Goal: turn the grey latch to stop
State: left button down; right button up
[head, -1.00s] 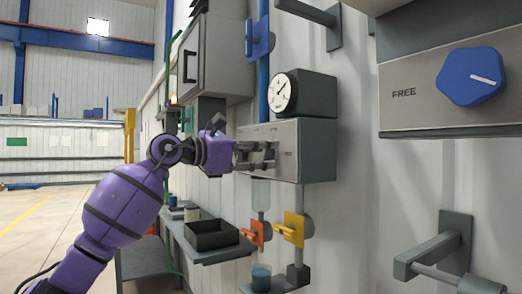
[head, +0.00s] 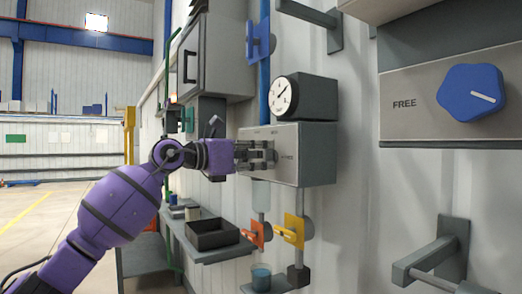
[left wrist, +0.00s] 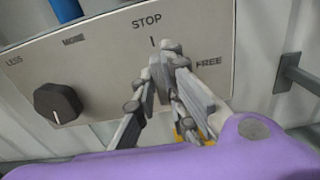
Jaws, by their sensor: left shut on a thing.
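The grey latch (left wrist: 161,80) is on a light metal panel (left wrist: 100,65), just below the STOP mark, with FREE to its right. My left gripper (left wrist: 163,72) is shut on the latch, one finger on each side, and hides much of it. The latch's exact angle is hard to read. In the head view my left gripper (head: 262,157) reaches the front of the same panel box (head: 308,152), and its fingers cover the latch. My right gripper is in neither view.
A black knob (left wrist: 57,103) sits on the panel's left by LESS and MORE. A gauge (head: 284,95) stands above the box; orange (head: 251,234) and yellow (head: 292,231) handles hang below. A blue knob (head: 472,93) and a grey bracket (head: 440,250) are on the right.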

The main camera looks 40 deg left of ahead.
pick_arm(q)
jog(key=shift+n, duration=0.3)
jog(key=c, duration=1.8)
grip_release()
jog(key=shift+s+a+f, duration=0.1)
jog(key=shift+s+a, duration=0.15)
jog(key=shift+s, duration=0.25)
jog(key=v, duration=1.1)
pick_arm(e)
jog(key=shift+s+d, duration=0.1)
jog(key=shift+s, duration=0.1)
